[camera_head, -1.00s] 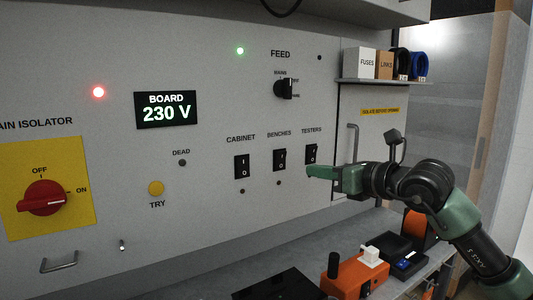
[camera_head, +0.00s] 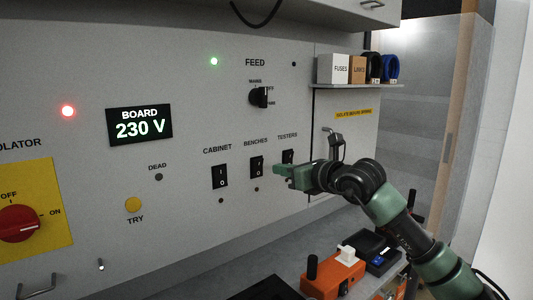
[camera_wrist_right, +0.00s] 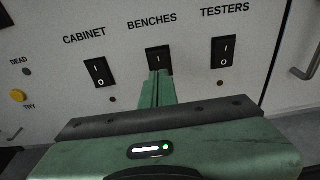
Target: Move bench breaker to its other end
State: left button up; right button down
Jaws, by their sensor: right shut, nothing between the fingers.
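The benches breaker (camera_head: 257,167) is a black rocker switch under the label BENCHES, between the cabinet breaker (camera_head: 219,177) and the testers breaker (camera_head: 288,157). My right gripper (camera_head: 277,171) is shut and empty, just right of the benches breaker in the head view. In the right wrist view the green fingertips (camera_wrist_right: 158,74) lie over the lower part of the benches breaker (camera_wrist_right: 159,58) and hide its lower end; the I mark shows on its upper end. I cannot tell whether they touch it. My left gripper is not in view.
The board display (camera_head: 140,125) reads 230 V. A red main isolator knob (camera_head: 17,223) and a yellow TRY button (camera_head: 134,204) are at the left. A shelf (camera_head: 350,86) with boxes is at the upper right. Orange and black devices stand on the worktop (camera_head: 215,283) below.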

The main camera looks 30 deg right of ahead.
aim_at(259, 162)
jog(key=w+p, duration=0.1)
jog(key=w, duration=0.1)
jog(key=w+p, duration=0.1)
jog(key=w, duration=0.3)
jog(key=shift+a+r+p, duration=0.1)
jog(key=shift+a+p, duration=0.15)
jog(key=shift+p, duration=0.15)
jog(key=shift+w, duration=0.45)
